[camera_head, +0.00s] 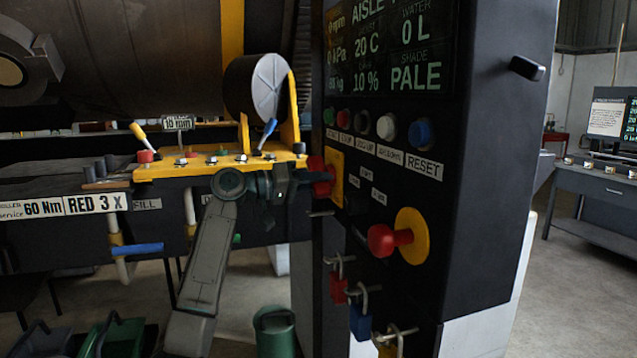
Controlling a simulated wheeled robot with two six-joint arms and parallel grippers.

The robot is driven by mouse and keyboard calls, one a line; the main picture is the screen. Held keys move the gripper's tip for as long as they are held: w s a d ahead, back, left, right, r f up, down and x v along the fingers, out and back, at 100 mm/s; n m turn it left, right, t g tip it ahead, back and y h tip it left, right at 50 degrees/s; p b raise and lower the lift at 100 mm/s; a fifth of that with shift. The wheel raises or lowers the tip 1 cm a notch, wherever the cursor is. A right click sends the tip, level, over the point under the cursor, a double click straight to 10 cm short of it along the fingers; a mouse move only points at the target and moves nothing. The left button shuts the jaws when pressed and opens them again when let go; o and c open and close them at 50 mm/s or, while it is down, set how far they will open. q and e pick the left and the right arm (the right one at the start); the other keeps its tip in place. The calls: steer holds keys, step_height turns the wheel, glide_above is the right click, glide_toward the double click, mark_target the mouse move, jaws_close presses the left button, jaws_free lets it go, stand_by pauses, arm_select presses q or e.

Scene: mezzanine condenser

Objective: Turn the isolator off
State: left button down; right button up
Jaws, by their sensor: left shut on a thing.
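The isolator is a red handle (329,181) on a yellow plate (337,163), on the left part of the dark control panel (487,150). My left arm rises from the bottom left, and my left gripper (311,177) reaches in from the left. It is shut on the red isolator handle. The dark fingers hide part of the handle, so I cannot tell its exact angle. Small white labels sit to the right of the yellow plate. My right gripper is not in view.
A red mushroom button (382,240) on a yellow disc sticks out at lower right. Padlocks, including a blue one (361,322), hang below. A row of coloured buttons, with a blue one (420,132), lies above. A yellow bench plate (215,168) with levers is close behind my wrist.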

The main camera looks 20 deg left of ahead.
arm_select(q)
steer(key=c, duration=1.2)
jaws_free()
steer(key=shift+f, duration=0.15)
steer(key=shift+c, duration=0.2)
steer(key=shift+s+a, duration=0.1)
steer(key=shift+a, duration=0.1)
steer(key=b+v, duration=0.2)
steer(key=v, duration=0.8)
steer(key=shift+s, duration=0.2)
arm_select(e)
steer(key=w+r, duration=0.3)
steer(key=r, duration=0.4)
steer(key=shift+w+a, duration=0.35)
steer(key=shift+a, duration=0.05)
arm_select(q)
steer(key=shift+a, duration=0.15)
